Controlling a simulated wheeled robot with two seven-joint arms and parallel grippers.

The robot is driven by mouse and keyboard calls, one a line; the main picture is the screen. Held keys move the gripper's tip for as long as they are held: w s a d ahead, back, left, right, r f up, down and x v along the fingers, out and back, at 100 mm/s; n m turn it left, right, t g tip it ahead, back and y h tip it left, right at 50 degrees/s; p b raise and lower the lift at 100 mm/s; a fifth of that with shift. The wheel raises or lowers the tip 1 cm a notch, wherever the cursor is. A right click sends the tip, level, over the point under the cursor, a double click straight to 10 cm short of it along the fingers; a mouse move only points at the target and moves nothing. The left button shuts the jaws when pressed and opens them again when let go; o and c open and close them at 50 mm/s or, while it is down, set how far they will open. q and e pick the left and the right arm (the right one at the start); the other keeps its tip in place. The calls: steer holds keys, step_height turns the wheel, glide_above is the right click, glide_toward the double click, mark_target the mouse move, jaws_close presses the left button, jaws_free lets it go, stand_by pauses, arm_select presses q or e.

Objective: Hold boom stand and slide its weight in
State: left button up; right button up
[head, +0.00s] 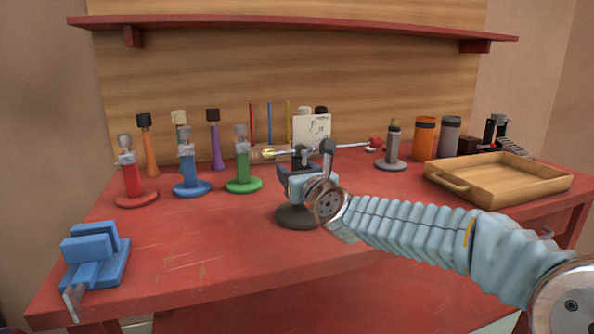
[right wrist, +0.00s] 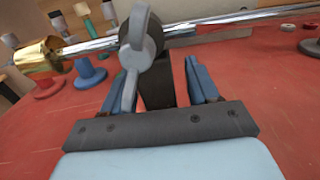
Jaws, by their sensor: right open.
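The boom stand has a dark round base (head: 297,217) on the red table. Its chrome bar (right wrist: 215,27) runs nearly level across the top, with a brass weight (right wrist: 38,57) at the left end; the weight also shows in the head view (head: 265,153). A grey clamp with a lever (right wrist: 141,45) joins bar and black post (right wrist: 158,84). My right gripper (head: 298,180) is at the stand, below the bar. In the right wrist view its open blue fingers (right wrist: 155,82) stand either side of the post, with gaps showing. My left gripper is out of view.
A blue vise-like block (head: 95,255) sits at the front left. Red, blue and green stands (head: 243,170) line the left back. A wooden tray (head: 498,180) is at the right. A grey-based stand (head: 391,163) is behind my right arm. The front middle table is clear.

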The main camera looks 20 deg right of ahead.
jaws_close()
stand_by(0.3)
stand_by(0.9)
